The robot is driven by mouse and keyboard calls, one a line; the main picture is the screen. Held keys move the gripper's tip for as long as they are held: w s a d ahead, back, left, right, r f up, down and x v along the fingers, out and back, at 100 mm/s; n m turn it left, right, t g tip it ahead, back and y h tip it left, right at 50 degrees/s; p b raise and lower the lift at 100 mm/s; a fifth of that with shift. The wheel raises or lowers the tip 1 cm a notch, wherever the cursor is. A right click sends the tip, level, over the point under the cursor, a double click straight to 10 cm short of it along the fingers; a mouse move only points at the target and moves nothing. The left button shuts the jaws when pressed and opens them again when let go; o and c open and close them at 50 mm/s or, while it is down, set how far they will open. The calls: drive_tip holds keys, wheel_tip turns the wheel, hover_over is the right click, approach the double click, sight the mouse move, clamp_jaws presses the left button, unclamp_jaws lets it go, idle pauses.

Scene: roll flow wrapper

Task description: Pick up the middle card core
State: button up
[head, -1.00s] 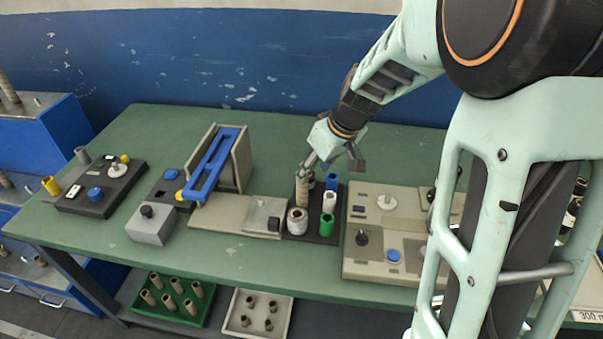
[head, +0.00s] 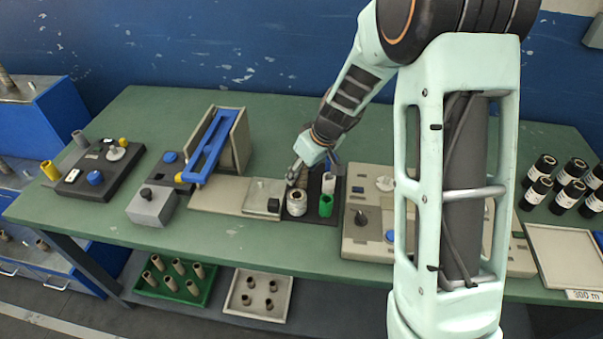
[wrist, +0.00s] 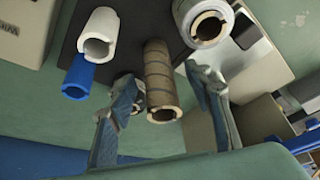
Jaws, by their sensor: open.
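A brown ringed card core (wrist: 158,72) stands on the black mat (wrist: 140,25) in the wrist view. My gripper (wrist: 165,88) is open, with one finger on each side of this core; contact cannot be told. Another brownish core end (wrist: 133,88) shows partly behind the left finger. In the head view my gripper (head: 297,174) is low over the mat's back left part and hides most of the brown core.
A grey plate (head: 263,193) lies left, a control panel (head: 362,235) right. Trays with several cores sit below.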

drive_tip(key=shift+w+a+f, duration=0.1)
drive_tip(key=shift+w+f, duration=0.05)
drive_tip(key=shift+f, duration=0.25)
drive_tip(key=c, duration=1)
drive_tip(key=shift+c, duration=0.2)
drive_tip(key=shift+r, duration=0.1)
